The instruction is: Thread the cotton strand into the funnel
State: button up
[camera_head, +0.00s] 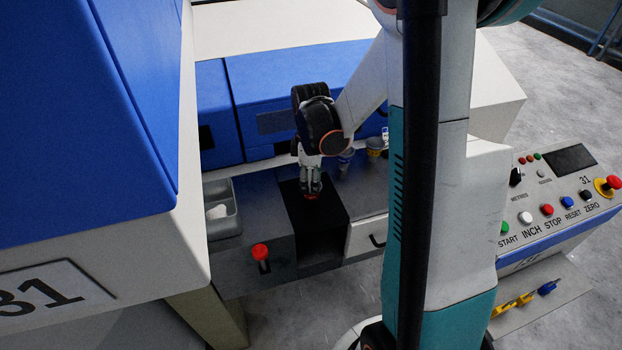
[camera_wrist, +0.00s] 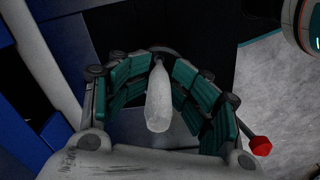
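My gripper (camera_head: 311,190) points down over the black recess in the front of the machine. In the wrist view its green-padded fingers (camera_wrist: 162,62) converge on the narrow end of the white cotton strand (camera_wrist: 158,105). The strand's wider, rounded end lies between the fingers, towards the camera. A dark curved rim (camera_wrist: 172,50) shows just beyond the fingertips; I cannot tell whether it is the funnel's. A small red-orange part (camera_head: 312,197) shows at the fingertips in the head view. I cannot make out the funnel clearly or whether the strand touches it.
A grey tray (camera_head: 222,232) with white material (camera_head: 217,212) stands left of the recess. A red knob (camera_head: 260,252) sticks out at the front, also in the wrist view (camera_wrist: 260,145). Small containers (camera_head: 374,147) stand behind right. A control panel (camera_head: 560,190) is at the right.

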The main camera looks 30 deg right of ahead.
jog(key=shift+r, duration=0.1)
dwell(0.5)
notch_tip(320, 180, up, 12)
jog(key=shift+r, duration=0.1)
dwell(0.4)
jog(key=shift+a, duration=0.1)
dwell(0.6)
